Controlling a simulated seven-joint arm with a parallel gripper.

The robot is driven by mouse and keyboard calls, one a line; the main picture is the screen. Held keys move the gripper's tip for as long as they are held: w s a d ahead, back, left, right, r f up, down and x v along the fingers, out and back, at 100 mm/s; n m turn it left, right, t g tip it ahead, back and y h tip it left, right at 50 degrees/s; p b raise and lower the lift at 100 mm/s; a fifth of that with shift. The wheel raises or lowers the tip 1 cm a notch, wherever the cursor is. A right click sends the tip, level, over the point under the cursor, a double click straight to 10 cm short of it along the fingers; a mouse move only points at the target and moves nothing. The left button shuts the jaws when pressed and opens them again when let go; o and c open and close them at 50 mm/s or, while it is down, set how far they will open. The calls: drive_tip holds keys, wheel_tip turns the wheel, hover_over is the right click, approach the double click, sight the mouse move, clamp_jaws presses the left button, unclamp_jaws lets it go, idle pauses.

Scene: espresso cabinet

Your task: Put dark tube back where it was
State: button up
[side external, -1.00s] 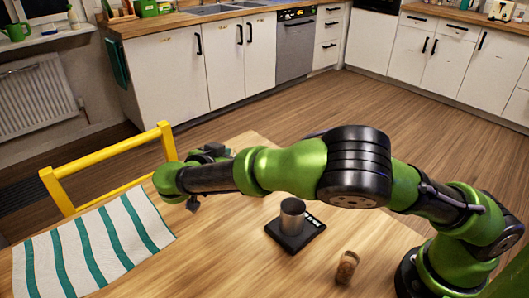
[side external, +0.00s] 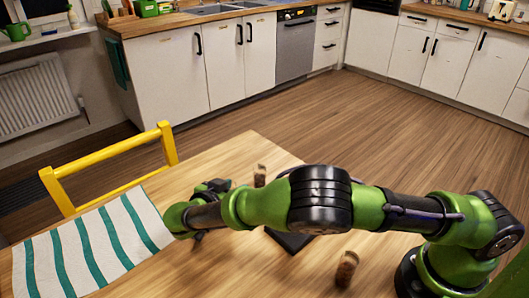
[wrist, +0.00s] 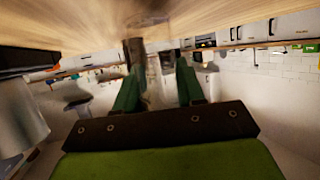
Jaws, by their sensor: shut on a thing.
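My gripper (side external: 212,190) is low over the table, partly hidden behind my wrist in the side view. In the wrist view its green fingers (wrist: 157,82) point level along the table, with the picture upside down. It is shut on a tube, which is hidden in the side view. A dark upright cylinder (wrist: 137,52) shows by one fingertip; blur hides whether this is the held tube. A small brown tube (side external: 260,176) stands on the table beyond my arm.
A cork-topped jar (side external: 347,268) stands at the front right. A black scale (side external: 290,241) is half hidden under my arm; a metal cup (wrist: 20,115) is close at the left of the wrist view. A striped cloth (side external: 85,245) and yellow chair (side external: 110,155) lie to the left.

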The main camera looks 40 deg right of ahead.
drive_tip(key=o, duration=1)
drive_tip(key=shift+f, duration=0.1)
drive_tip(key=shift+o, duration=0.2)
